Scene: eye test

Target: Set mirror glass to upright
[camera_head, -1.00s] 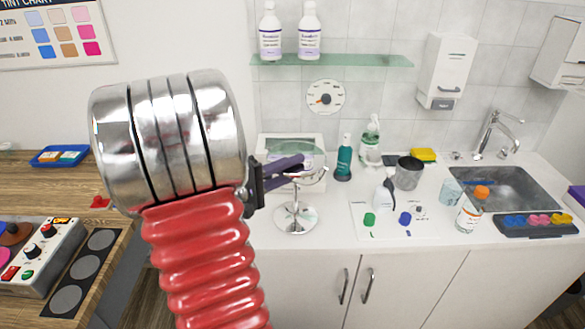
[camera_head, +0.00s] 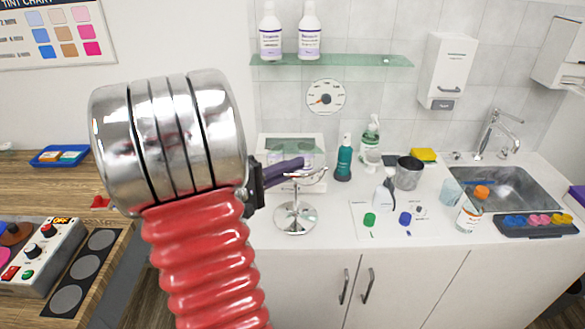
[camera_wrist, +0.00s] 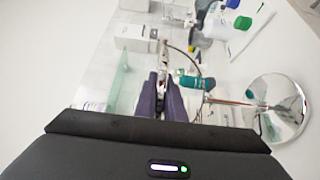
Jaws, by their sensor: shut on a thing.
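The mirror stands on the white counter on a round chrome base (camera_head: 295,218), with a thin stem. The base also shows at the right of the wrist view (camera_wrist: 282,108). The mirror glass (camera_head: 314,174) is at the top of the stem, partly behind my fingers; it blends with what is behind it, so its exact tilt is hard to tell. My gripper (camera_head: 300,163) has purple fingers and is shut at the mirror's rim. In the wrist view the fingers (camera_wrist: 162,88) are close together at the mirror's thin edge.
A teal bottle (camera_head: 344,162) and a clear pump bottle (camera_head: 371,142) stand right of the mirror. A white mat (camera_head: 385,228) with small capped bottles lies in front of them. A glass shelf (camera_head: 340,61) hangs above. The sink (camera_head: 500,186) is at the right.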

